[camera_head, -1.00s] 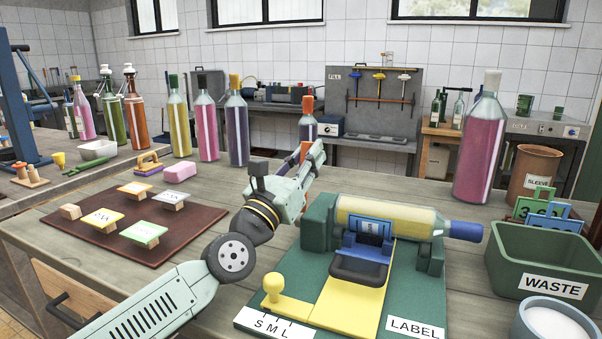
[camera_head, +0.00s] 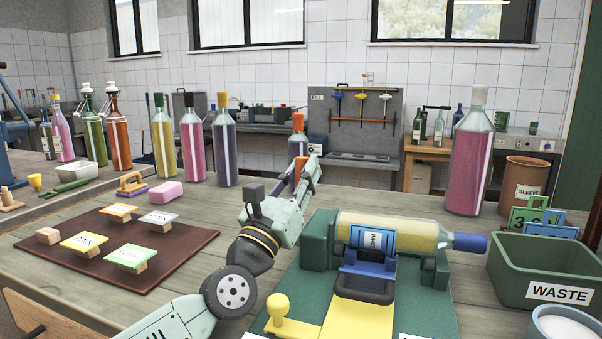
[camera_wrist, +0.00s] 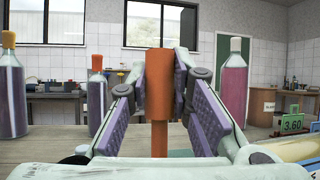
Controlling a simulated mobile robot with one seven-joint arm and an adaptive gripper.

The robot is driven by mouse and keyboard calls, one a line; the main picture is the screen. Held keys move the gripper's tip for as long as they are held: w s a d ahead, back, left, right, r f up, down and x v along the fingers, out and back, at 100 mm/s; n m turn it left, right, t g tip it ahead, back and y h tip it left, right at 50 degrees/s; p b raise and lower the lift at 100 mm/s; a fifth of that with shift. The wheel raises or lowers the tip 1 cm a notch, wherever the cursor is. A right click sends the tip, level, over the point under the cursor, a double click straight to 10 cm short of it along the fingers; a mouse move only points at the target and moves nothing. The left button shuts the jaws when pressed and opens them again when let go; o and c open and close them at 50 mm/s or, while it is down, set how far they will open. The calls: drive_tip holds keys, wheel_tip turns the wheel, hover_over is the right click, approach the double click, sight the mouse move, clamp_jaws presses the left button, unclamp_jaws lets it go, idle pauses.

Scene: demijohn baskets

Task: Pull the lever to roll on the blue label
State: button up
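A bottle of yellow liquid (camera_head: 408,236) with a blue cap lies on its side in the green labelling machine (camera_head: 320,240). The blue label (camera_head: 372,238) with white writing stands against the bottle's near side, above the blue carriage; I cannot tell whether it sticks to the glass. My gripper (camera_head: 306,168) is behind the machine's left end. In the wrist view, my gripper (camera_wrist: 162,75) has its fingertips close against both sides of an upright orange handle (camera_wrist: 160,88) on a thinner stem, which looks like the lever. The lever's foot is hidden.
A yellow knob (camera_head: 279,305) and a black handle (camera_head: 364,287) are at the machine's front. A green waste bin (camera_head: 545,265) stands at right, near a tall pink bottle (camera_head: 468,165). A brown mat (camera_head: 185,243) with label blocks lies at left.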

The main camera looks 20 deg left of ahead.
drive_tip(key=o, duration=0.5)
drive_tip(key=shift+c, duration=0.2)
wheel_tip(320, 180, up, 10)
drive_tip(key=shift+r, duration=0.1)
idle(0.3)
